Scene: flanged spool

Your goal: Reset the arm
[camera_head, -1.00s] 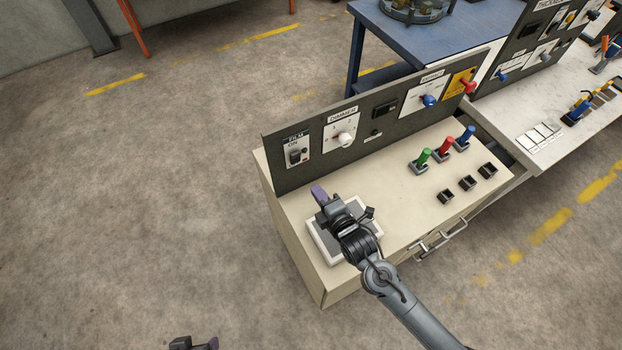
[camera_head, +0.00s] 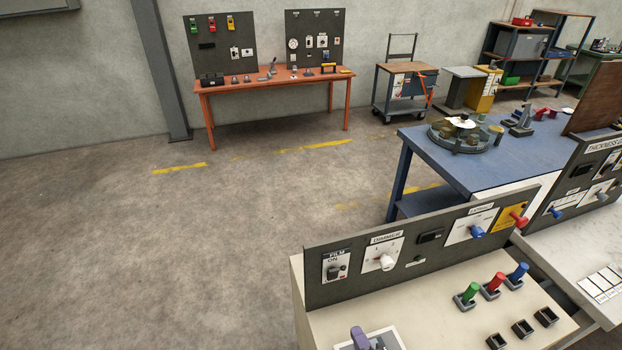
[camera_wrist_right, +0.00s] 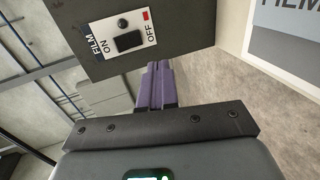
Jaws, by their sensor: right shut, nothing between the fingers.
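My right gripper (camera_head: 360,338) shows only as purple fingertips at the bottom edge of the head view, over the beige bench top. In the right wrist view, my right gripper (camera_wrist_right: 157,84) has its purple fingers together with nothing between them. The dark panel (camera_head: 320,294) stands upright behind it. Its FILM switch (camera_head: 337,268) is a black rocker on a white plate. The same FILM switch (camera_wrist_right: 127,42) appears beyond the fingertips in the wrist view, apart from them as far as I can see. My left gripper is out of view.
The beige bench (camera_head: 440,328) carries green, red and blue handles (camera_head: 492,286) and several black sockets (camera_head: 522,328). A blue table (camera_head: 500,165) stands behind it. An orange table (camera_head: 270,88) is at the far wall. The floor at left is clear.

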